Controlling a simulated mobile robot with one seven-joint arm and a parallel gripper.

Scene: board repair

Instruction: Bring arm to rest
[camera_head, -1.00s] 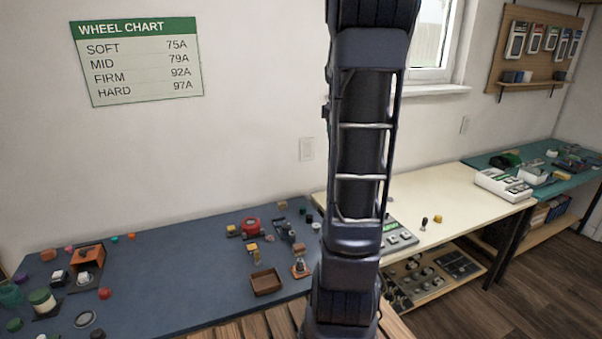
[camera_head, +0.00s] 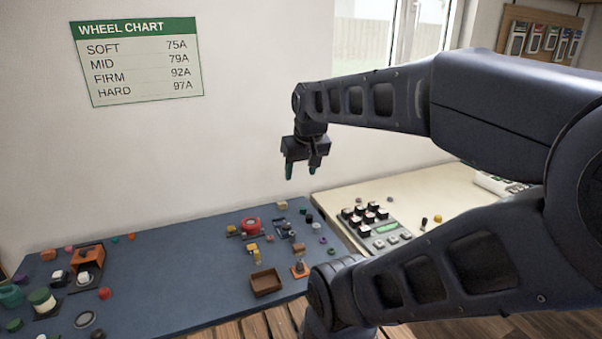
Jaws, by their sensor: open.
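My arm (camera_head: 510,110) fills the right side of the view, folded at the elbow, with its forearm reaching left. My gripper (camera_head: 301,172) hangs at the end of the forearm, fingers pointing down. It is open and nothing shows between its fingers. It is in the air above the back right of the blue bench top (camera_head: 190,270), in front of the white wall, touching nothing.
Below my gripper are a red round part (camera_head: 250,225), a brown tray (camera_head: 266,283) and several small parts. A keypad device (camera_head: 375,222) stands on the cream table (camera_head: 437,190). An orange box (camera_head: 87,257) stands at left. A wheel chart (camera_head: 137,62) hangs on the wall.

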